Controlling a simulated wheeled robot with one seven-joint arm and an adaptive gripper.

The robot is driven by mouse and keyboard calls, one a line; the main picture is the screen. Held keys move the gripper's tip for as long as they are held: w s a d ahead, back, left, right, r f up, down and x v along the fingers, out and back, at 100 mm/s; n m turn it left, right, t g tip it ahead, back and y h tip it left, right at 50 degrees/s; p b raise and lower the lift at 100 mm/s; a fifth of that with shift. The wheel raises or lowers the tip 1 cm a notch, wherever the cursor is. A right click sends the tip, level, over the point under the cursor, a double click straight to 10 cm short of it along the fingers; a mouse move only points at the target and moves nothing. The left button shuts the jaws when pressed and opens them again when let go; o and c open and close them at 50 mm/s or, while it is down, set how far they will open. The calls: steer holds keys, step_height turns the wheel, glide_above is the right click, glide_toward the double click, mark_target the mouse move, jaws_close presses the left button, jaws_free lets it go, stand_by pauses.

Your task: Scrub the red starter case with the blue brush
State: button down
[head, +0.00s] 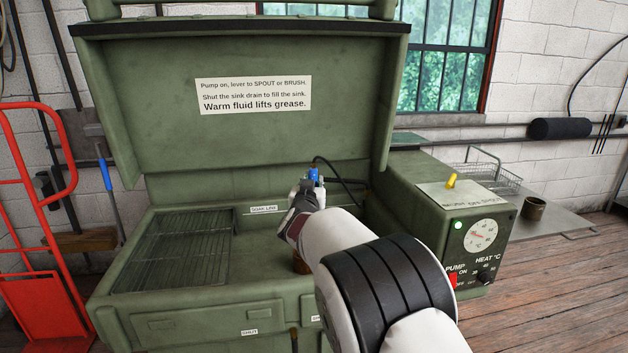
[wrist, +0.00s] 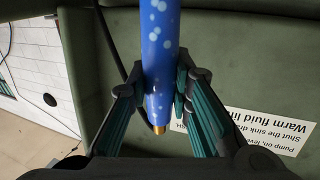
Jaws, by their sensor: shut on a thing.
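My gripper (head: 309,190) is over the sink of the green parts washer. It is shut on the blue brush (head: 314,174). In the wrist view the brush (wrist: 160,50) is a blue, pale-spotted handle with a brass-coloured end, between my two fingers (wrist: 162,88). Its bristles are not in view. A small brownish object (head: 301,264) stands in the sink, partly hidden by my arm. It may be the starter case, but I cannot tell; no clearly red case shows. The gripper is above it and apart from it.
The washer's lid (head: 240,130) is raised behind the gripper. A wire rack (head: 180,250) lies at the sink's left. A black hose (head: 345,178) runs behind the brush. The control box (head: 480,245) at right has a yellow lever (head: 451,181) and a lit green lamp.

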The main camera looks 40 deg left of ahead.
steer(key=shift+f+b, duration=1.9)
steer(key=shift+f, duration=1.95)
steer(key=shift+f+b, duration=0.35)
steer(key=shift+f, duration=0.3)
